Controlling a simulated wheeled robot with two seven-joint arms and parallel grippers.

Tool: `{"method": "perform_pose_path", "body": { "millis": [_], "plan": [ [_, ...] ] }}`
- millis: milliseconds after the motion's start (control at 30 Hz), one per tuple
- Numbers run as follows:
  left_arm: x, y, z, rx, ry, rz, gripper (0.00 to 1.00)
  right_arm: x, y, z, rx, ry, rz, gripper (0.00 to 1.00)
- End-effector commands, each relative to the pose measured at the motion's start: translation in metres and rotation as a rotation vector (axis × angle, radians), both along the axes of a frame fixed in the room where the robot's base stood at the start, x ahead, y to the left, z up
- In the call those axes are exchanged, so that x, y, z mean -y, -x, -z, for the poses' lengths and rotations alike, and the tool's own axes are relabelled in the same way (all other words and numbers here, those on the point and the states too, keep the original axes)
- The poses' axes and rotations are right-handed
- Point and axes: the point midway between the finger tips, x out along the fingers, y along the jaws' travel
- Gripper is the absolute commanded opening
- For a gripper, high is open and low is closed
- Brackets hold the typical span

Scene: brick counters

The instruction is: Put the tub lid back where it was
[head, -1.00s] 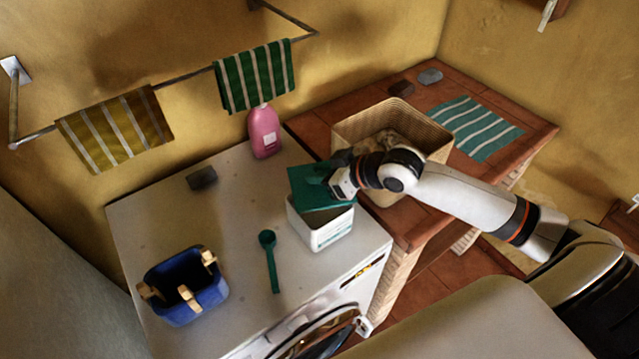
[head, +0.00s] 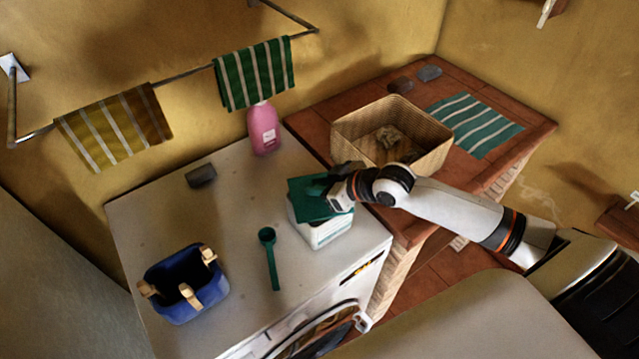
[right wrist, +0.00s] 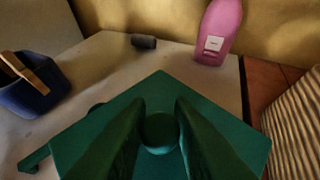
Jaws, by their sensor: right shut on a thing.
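The tub lid (head: 303,199) is a flat dark green square, and it also shows in the right wrist view (right wrist: 228,134) with a round knob (right wrist: 160,132) in its middle. My right gripper (head: 324,184) is shut on the lid by this knob. The lid is over the white tub (head: 322,236) on the white washing machine and hides its opening. I cannot tell whether it touches the rim or hangs just above it. The lid looks slightly turned against the tub. My left gripper is not in view.
A green scoop (head: 271,260) and a blue basket (head: 186,286) lie left of the tub. A dark grey block (head: 201,176) and a pink bottle (head: 263,130) stand behind. A woven basket (head: 430,135) is on the brick counter to the right.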

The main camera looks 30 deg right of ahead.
Motion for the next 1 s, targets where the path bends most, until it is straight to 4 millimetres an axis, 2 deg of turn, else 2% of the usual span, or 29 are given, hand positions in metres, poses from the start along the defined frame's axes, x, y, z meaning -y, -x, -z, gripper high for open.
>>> {"method": "perform_pose_path", "body": {
  "millis": [33,67,167,200,467,633,700,900,1000],
  "plan": [
    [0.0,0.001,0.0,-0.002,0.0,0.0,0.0,0.0,0.0,0.0,0.001,-0.001,0.0,0.0],
    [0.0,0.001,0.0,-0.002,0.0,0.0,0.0,0.0,0.0,0.0,0.0,0.0,0.0,0.24],
    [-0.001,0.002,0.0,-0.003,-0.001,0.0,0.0,0.0,0.0,0.0,0.001,-0.001,0.0,0.4],
    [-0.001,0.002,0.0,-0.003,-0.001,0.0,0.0,0.0,0.0,0.0,0.0,0.0,0.0,0.42],
    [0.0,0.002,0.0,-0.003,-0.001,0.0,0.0,0.0,0.0,-0.001,0.001,0.0,-0.001,0.42],
    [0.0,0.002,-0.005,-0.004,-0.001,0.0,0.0,0.0,0.0,-0.017,0.003,0.001,0.0,0.42],
    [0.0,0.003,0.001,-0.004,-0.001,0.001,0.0,0.008,0.011,-0.018,0.0,0.005,-0.001,0.42],
    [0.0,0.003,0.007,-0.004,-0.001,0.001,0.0,0.025,0.044,-0.043,-0.003,0.008,-0.005,0.42],
    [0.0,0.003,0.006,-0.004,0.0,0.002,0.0,0.033,0.054,-0.052,-0.004,0.005,0.001,0.42]
  ]
}}
